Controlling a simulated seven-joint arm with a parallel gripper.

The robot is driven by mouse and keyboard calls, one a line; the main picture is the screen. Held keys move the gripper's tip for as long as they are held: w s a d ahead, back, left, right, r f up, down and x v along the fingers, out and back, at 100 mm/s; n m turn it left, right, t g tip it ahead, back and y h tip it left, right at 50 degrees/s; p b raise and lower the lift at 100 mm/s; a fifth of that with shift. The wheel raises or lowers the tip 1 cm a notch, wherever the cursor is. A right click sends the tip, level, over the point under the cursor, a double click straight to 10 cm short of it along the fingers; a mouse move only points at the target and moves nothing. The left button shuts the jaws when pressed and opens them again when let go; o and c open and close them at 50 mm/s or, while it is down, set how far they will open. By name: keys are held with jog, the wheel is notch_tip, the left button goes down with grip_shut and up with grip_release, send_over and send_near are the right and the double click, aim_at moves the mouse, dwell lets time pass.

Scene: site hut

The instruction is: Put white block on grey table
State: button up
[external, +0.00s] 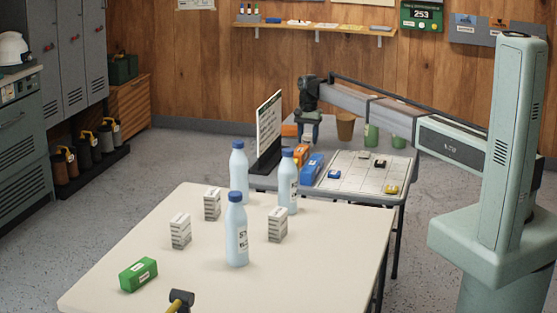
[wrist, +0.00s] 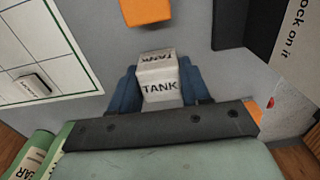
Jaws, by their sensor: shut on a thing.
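A white block (wrist: 160,78) marked "TANK" sits between the fingers of my gripper (wrist: 160,88) in the wrist view, with a blue finger against each side. My gripper is shut on it. In the external view my gripper (external: 309,134) points down over the far part of the grey table (external: 262,182). The grey table's bare surface (wrist: 100,45) shows around the block in the wrist view. I cannot tell whether the block touches the table.
Orange and blue boxes (external: 312,168), a white grid board (external: 365,172), green cups (external: 371,135) and a brown cup (external: 345,125) share the grey table. A cream table (external: 190,270) in front holds bottles and boxes.

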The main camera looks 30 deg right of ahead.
aim_at(308, 134)
jog(key=shift+f, duration=0.9)
jog(key=shift+f, duration=0.1)
jog(key=o, duration=1.1)
notch_tip(308, 134, up, 12)
jog(key=shift+r, duration=0.1)
